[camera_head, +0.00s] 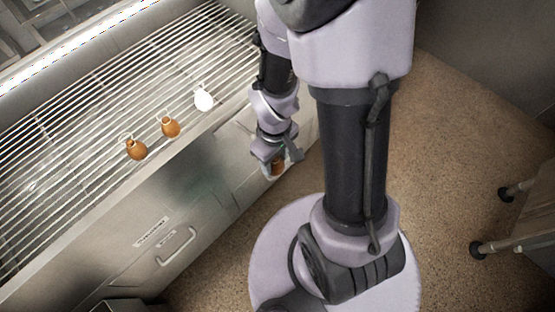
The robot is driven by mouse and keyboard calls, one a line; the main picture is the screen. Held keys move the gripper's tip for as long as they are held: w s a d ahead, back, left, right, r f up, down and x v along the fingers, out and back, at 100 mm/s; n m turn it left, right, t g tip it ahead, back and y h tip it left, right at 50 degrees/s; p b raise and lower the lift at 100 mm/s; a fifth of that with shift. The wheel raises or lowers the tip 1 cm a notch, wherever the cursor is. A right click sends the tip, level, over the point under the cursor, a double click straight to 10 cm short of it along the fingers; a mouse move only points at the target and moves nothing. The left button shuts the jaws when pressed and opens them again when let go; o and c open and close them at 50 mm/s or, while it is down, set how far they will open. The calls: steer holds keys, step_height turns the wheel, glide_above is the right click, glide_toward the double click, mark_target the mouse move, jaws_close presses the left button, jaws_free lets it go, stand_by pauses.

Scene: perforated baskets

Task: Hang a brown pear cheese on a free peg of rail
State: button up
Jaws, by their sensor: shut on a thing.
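My gripper (282,160) is at the lower end of my arm, in front of the steel counter's front edge. It is shut on a brown pear cheese (278,169), partly hidden by the gripper. Two more brown pear cheeses, one on the left (135,149) and one in the middle (170,127), lie on the slatted top with pale loops at their necks. A white pear cheese (204,98) is to their upper right. I cannot make out the rail or its pegs.
The slatted steel surface (70,165) is largely clear around the cheeses. Below it is a cabinet front with a handle (177,247). Speckled floor (450,150) is open at right, with furniture legs (490,247) at the right edge.

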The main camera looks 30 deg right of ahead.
steer(key=w+a+f, duration=0.1)
steer(key=w+a, duration=0.2)
steer(key=w, duration=0.6)
steer(key=shift+w+a+f, duration=0.15)
steer(key=shift+w+f, duration=0.05)
steer(key=shift+w, duration=0.2)
stand_by(0.6)
steer(key=o, duration=1.5)
steer(key=shift+o, duration=0.2)
steer(key=shift+r, duration=0.1)
step_height(320, 180, up, 17)
steer(key=p, duration=0.8)
steer(key=shift+r, duration=0.2)
